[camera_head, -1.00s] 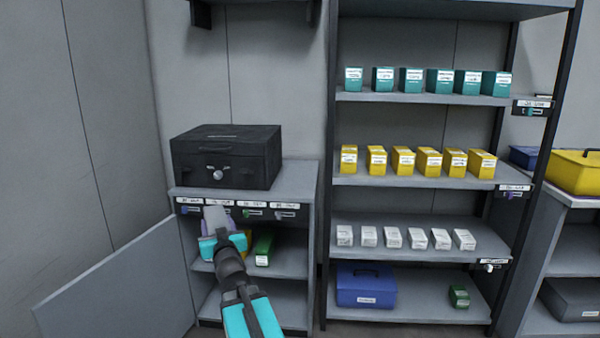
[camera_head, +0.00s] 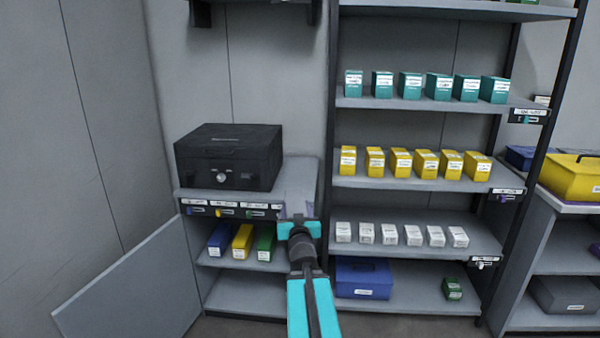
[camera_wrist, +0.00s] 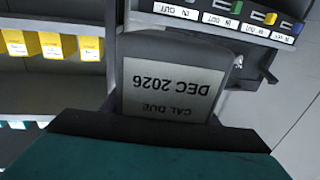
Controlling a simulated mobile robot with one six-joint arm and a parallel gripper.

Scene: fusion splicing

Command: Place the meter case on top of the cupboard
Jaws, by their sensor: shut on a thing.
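The cupboard (camera_head: 297,174) is grey and stands at the left, its door (camera_head: 135,285) swung open to the left. My gripper (camera_head: 299,229) is in front of its upper right corner, around the height of its top edge. In the wrist view my gripper (camera_wrist: 150,128) is shut on a grey case (camera_wrist: 140,48), which I take as the meter case, with an upside-down label reading "CAL DUE DEC 2026".
A black box (camera_head: 228,160) fills the left of the cupboard top; the right strip is clear. A rack (camera_head: 415,187) of small boxes is close on the right.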

